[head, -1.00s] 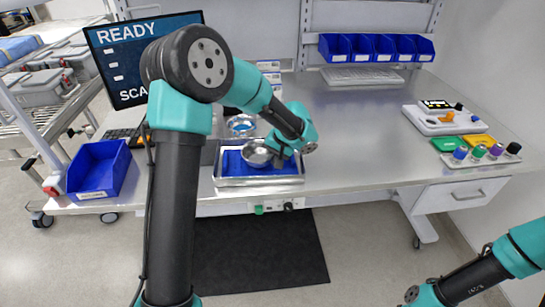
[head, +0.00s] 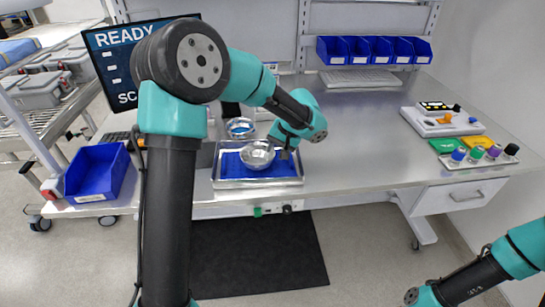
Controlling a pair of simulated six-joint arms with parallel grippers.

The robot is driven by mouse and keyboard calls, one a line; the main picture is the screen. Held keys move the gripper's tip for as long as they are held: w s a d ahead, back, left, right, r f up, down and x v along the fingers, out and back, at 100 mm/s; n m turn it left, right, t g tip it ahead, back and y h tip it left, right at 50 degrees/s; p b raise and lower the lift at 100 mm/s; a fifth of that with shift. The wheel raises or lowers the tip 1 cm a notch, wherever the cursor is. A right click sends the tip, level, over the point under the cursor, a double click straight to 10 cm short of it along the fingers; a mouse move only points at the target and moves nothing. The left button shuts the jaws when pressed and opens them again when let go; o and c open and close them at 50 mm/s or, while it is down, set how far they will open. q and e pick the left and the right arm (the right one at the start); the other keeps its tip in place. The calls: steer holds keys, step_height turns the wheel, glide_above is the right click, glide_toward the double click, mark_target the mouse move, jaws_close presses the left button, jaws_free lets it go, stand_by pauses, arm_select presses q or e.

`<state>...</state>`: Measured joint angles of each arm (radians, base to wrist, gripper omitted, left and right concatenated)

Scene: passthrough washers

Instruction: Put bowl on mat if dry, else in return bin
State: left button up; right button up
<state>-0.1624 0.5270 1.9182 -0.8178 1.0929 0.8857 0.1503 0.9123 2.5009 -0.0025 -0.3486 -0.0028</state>
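A shiny metal bowl (head: 257,155) sits in the metal tray with a blue mat (head: 229,166) at the table's front edge. My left gripper (head: 286,154) is pointed down at the bowl's right rim. Its fingertips are small and partly hidden, so I cannot tell whether they touch the rim or how far apart they are. A second metal bowl (head: 240,127) with something blue inside stands behind the tray. A blue open bin (head: 97,173) is at the table's left end. Inside the bowls it is too small to judge wetness. My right gripper is out of view; only part of its arm shows at lower right.
A monitor (head: 107,58) reading READY stands at the back left, partly behind my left arm. Small blue bins (head: 375,49) hang at the back. A white device (head: 440,120) and coloured-capped items (head: 477,155) are on the right. The table's middle right is clear.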

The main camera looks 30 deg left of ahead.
arm_select(q)
steer(key=v, duration=0.7)
stand_by(0.3)
